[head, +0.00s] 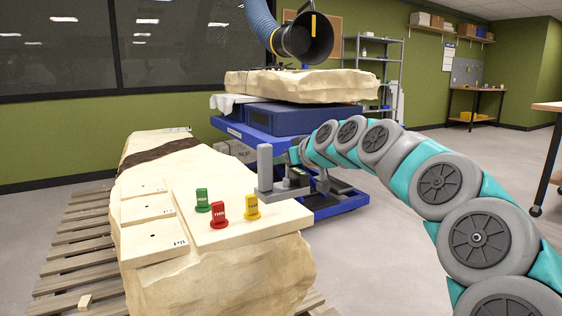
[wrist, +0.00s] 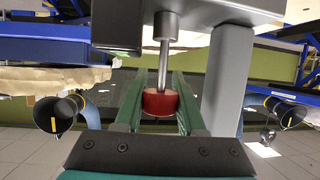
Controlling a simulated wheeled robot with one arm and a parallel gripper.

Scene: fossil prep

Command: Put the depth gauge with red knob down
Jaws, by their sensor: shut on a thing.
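The depth gauge (head: 265,168), a grey upright post with a flat foot, is at the right edge of the pale fossil block (head: 190,262), just right of the yellow marker. I cannot tell whether it touches the block. In the wrist view, its grey post (wrist: 228,80) and metal rod (wrist: 164,55) show, with the red knob (wrist: 160,103) between my green fingers. My gripper (wrist: 160,118) is shut on the red knob. In the head view, my gripper (head: 298,178) is small and partly hidden behind the gauge; the knob cannot be made out there.
Green (head: 202,201), red (head: 220,215) and yellow (head: 252,207) markers stand on the block's flat top. Small labelled plates (head: 150,238) lie along its left side. A blue cart (head: 262,147) carries another slab (head: 300,85) behind, under a black extraction hood (head: 306,38).

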